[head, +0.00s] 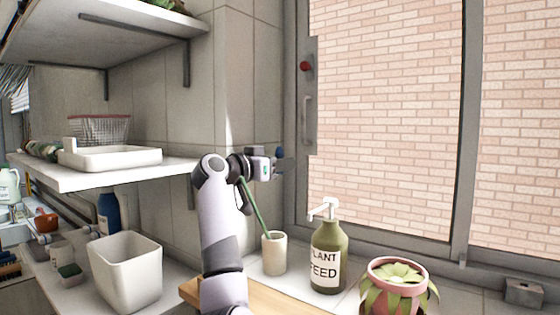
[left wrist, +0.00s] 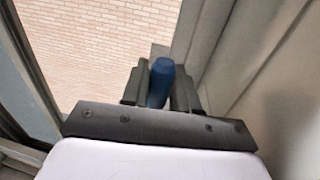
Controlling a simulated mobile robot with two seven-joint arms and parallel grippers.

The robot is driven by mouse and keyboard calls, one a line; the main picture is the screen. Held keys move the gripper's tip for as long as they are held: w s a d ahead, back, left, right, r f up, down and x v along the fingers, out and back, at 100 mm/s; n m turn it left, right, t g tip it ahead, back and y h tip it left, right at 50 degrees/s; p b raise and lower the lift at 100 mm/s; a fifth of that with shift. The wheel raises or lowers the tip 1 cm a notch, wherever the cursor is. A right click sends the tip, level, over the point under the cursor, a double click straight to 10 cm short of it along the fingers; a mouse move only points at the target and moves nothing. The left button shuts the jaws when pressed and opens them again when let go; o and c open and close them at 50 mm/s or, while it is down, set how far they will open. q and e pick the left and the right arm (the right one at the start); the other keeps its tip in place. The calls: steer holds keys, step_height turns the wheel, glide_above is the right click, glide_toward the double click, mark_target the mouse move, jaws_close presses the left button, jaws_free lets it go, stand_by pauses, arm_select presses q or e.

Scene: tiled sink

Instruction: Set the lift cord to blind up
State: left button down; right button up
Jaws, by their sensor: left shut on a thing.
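My left gripper (head: 278,164) is raised beside the tiled wall, just left of the window frame. In the left wrist view its two dark fingers (left wrist: 160,92) are shut on a blue rounded piece (left wrist: 160,78), which stands up between them. I take this piece to be the lift cord's grip; a bit of blue also shows at the fingertips in the head view. No thin cord line can be made out, and no blind can be seen over the window (head: 385,120). My right gripper is not in view.
A red knob (head: 306,66) and a grey handle (head: 308,112) sit on the window frame. Below stand a cream cup (head: 274,254) with a green stem, a plant feed bottle (head: 328,258) and a pink plant pot (head: 397,285). A white shelf (head: 90,178) juts out at left.

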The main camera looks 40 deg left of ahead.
arm_select(q)
step_height(320, 180, down, 6)
steer(key=b, duration=0.3)
steer(key=shift+w+d+r, duration=0.1)
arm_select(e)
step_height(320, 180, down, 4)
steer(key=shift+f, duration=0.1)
arm_select(q)
steer(key=c, duration=1)
jaws_free()
steer(key=shift+r, duration=0.1)
steer(key=shift+r, duration=0.1)
step_height(320, 180, up, 20)
steer(key=shift+f+p, duration=0.1)
steer(key=shift+p, duration=1.1)
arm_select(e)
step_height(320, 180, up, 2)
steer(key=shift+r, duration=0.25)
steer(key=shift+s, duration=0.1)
